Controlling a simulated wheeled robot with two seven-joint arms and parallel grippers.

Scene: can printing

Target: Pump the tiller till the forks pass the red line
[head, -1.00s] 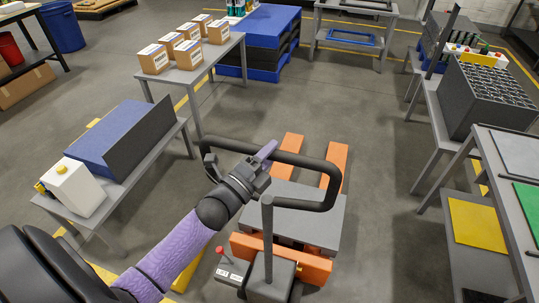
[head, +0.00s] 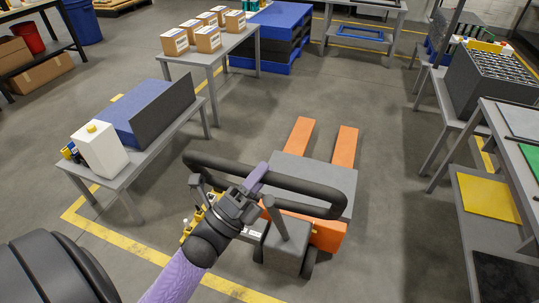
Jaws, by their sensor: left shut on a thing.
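The pallet truck stands in front of me, with two orange forks (head: 298,135) pointing away and a grey plate (head: 315,182) lying across them. Its tiller (head: 300,183) is a dark loop handle on a post, tilted toward me. My left gripper (head: 247,192) is shut on the left part of the tiller's loop. I cannot make out a red line. My right gripper is not in view.
A grey bench (head: 142,165) with a blue block (head: 140,112) and a white jug (head: 100,150) stands at left. A table with several boxes (head: 208,39) is behind it. Benches with a yellow sheet (head: 487,194) line the right. Floor beyond the forks is clear.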

